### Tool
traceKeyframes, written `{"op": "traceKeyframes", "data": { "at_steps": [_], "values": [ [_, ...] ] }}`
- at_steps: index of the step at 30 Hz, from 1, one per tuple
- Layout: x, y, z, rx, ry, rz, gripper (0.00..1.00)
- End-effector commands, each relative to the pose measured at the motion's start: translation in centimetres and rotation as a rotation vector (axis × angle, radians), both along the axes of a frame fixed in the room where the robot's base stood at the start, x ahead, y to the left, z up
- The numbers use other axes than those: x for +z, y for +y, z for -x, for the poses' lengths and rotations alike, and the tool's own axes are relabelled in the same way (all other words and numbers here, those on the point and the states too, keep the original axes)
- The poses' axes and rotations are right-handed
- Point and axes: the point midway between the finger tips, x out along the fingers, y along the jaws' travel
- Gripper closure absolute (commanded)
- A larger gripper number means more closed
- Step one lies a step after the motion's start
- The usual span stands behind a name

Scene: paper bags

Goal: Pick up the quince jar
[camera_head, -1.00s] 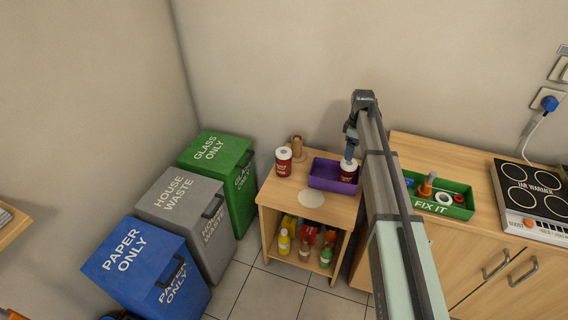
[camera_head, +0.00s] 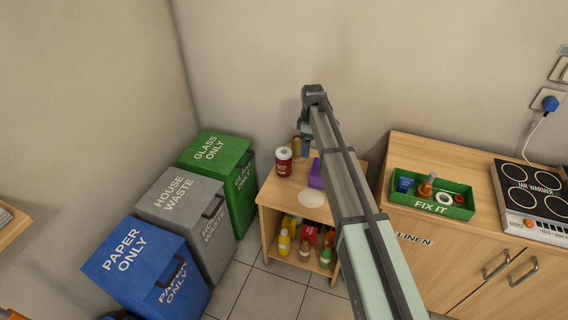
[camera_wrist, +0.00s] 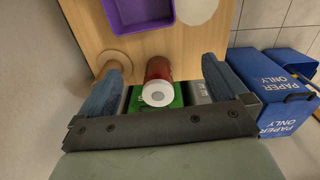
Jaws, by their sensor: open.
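A red jar with a white lid (camera_head: 283,163) stands upright on the small wooden table, near its back left. Its label is too small to read, so I cannot tell if it is the quince jar. In the wrist view the red jar (camera_wrist: 158,70) shows between my open fingers, lid towards the camera, with a gap on each side. My gripper (camera_head: 304,148) is just right of the jar in the head view and appears above the table. A second red jar, seen earlier at the purple tray (camera_head: 315,173), is hidden behind my arm.
A wooden stand (camera_wrist: 114,62) is close to one finger. A pale round mat (camera_head: 311,198) lies at the table's front. Bottles fill the shelf below. Green, grey and blue bins (camera_head: 130,254) stand left. A green FIX IT tray (camera_head: 432,207) is on the right counter.

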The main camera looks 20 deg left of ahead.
Motion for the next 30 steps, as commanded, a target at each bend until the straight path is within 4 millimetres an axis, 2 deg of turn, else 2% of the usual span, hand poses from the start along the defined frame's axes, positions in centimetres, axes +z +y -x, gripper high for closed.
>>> {"op": "traceKeyframes", "data": {
  "at_steps": [1,3,6,7,13,20,23,30],
  "values": [
    [0.2,2.7,-0.1,0.028,-0.001,0.000,0.00],
    [0.3,5.6,0.0,0.057,-0.002,-0.001,0.00],
    [0.6,9.0,-0.4,0.090,-0.001,0.000,0.00],
    [0.6,9.5,-0.8,0.094,-0.001,0.000,0.00],
    [0.7,10.5,-2.5,0.102,0.002,0.002,0.00],
    [-0.3,10.4,-2.5,0.115,0.009,0.006,0.00],
    [-1.5,10.4,-2.4,0.115,0.009,0.006,0.00],
    [-5.6,10.4,-2.4,0.115,0.009,0.006,0.00]
  ]
}}
